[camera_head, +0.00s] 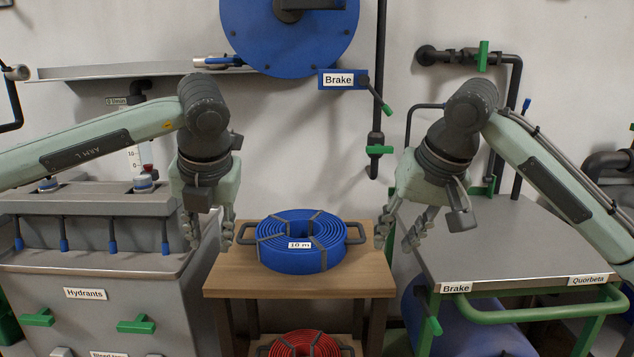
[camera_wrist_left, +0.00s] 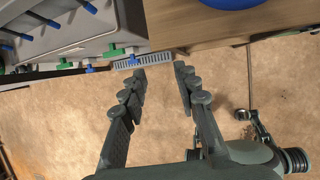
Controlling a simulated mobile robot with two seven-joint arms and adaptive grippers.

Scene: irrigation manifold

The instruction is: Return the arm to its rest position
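My left gripper (camera_head: 208,230) hangs pointing down between the grey hydrant cabinet and the wooden stand, with nothing between its fingers. In the left wrist view my left gripper (camera_wrist_left: 160,85) has its two fingers apart, over the brown floor. My right gripper (camera_head: 402,232) hangs pointing down between the wooden stand and the grey-topped cart, its fingers apart and empty. Both arms are bent, coming in from the sides.
A blue hose coil (camera_head: 331,235) labelled 10 m lies on the wooden stand (camera_head: 240,284), a red coil (camera_head: 306,345) below. The hydrant cabinet (camera_head: 130,290) stands left, the grey-topped cart (camera_head: 490,240) right. A blue reel (camera_head: 250,30) and pipes are on the wall.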

